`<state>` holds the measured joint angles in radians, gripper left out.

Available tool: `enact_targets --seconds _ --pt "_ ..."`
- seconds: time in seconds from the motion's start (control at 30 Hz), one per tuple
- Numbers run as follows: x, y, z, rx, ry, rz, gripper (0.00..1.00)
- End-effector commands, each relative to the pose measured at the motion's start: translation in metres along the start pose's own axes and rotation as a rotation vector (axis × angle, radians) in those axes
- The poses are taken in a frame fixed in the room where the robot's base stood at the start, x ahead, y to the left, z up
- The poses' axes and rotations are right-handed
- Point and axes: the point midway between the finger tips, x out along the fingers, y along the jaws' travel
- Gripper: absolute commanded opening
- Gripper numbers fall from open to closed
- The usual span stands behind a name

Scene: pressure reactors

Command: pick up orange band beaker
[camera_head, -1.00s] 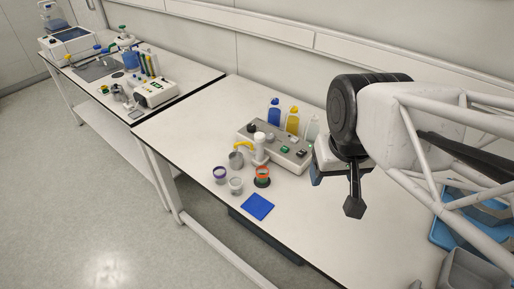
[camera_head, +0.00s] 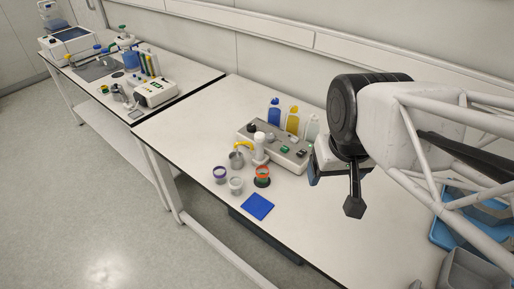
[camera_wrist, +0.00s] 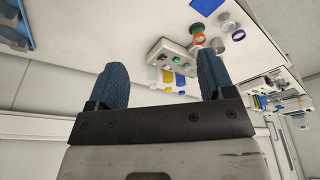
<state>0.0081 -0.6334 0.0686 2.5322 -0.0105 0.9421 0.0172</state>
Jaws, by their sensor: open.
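The orange band beaker (camera_head: 262,173) stands on the near bench in front of the grey reactor unit, with a dark base or ring under its orange band. It also shows in the wrist view (camera_wrist: 197,30), above the right finger. My gripper (camera_wrist: 162,82) is open and empty, its two blue fingers spread wide. In the head view it hangs over the bench, right of the reactor unit and well apart from the beaker; its fingers are partly hidden there.
A purple-banded beaker (camera_head: 219,175), a plain beaker (camera_head: 236,185) and a metal cup (camera_head: 236,159) stand left of the orange one. A blue pad (camera_head: 257,206) lies in front. The reactor unit (camera_head: 285,150) and bottles (camera_head: 292,120) stand behind. Blue trays (camera_head: 447,232) sit at right.

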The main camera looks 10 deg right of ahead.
Motion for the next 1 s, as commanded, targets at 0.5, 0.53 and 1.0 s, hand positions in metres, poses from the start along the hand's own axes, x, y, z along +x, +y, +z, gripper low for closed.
enact_targets --seconds 0.5,0.53,1.0 --pt "0.018 -0.009 -0.008 0.094 -0.068 -0.072 0.75" --pt "0.022 -0.011 -0.009 0.113 -0.081 -0.086 0.75" --pt "0.094 -0.049 -0.048 0.568 -0.364 -0.379 0.75"
